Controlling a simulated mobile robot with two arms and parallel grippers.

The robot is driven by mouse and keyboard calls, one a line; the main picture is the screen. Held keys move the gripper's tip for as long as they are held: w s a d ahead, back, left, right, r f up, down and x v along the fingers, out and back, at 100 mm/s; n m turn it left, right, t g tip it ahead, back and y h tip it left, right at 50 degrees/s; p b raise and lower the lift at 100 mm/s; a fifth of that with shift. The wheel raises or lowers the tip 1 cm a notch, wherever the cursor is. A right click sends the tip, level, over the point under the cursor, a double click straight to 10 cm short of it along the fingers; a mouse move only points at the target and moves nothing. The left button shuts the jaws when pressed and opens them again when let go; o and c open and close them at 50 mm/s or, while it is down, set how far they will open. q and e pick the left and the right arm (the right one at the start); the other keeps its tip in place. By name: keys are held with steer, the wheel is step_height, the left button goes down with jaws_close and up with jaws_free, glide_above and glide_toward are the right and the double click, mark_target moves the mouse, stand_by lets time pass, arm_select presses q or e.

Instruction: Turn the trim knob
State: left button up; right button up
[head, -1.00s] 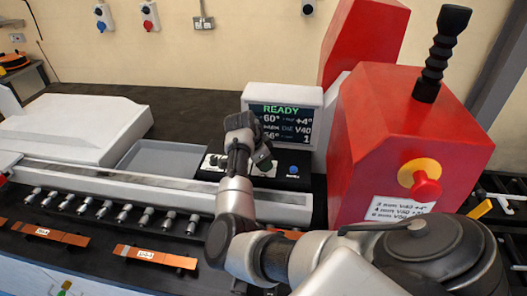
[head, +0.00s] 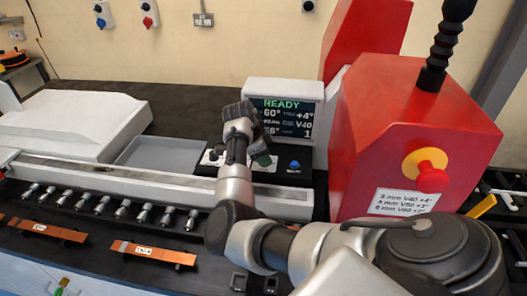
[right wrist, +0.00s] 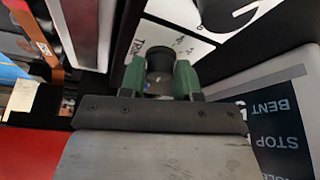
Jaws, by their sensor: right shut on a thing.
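The trim knob (right wrist: 160,66) is a dark round knob on a panel with a white label, seen in the right wrist view. My right gripper (right wrist: 159,78) has its two green fingers on either side of it, shut on it. In the head view my right gripper (head: 262,158) reaches down to the black control panel (head: 296,178), and its fingers and wrist hide the knob. The display (head: 284,110) above the panel reads READY, 60°, +4° and V40. My left gripper is in neither view.
A blue button (head: 294,164) sits right of my gripper. The red machine housing (head: 400,130) with a red emergency stop (head: 427,174) stands close on the right. A grey tray (head: 163,152) and copper bars (head: 153,252) lie to the left.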

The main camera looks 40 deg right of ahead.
steer(key=o, duration=0.9)
steer(key=shift+b+v, duration=1.85)
steer(key=shift+v, duration=3.5)
steer(key=shift+f, duration=0.1)
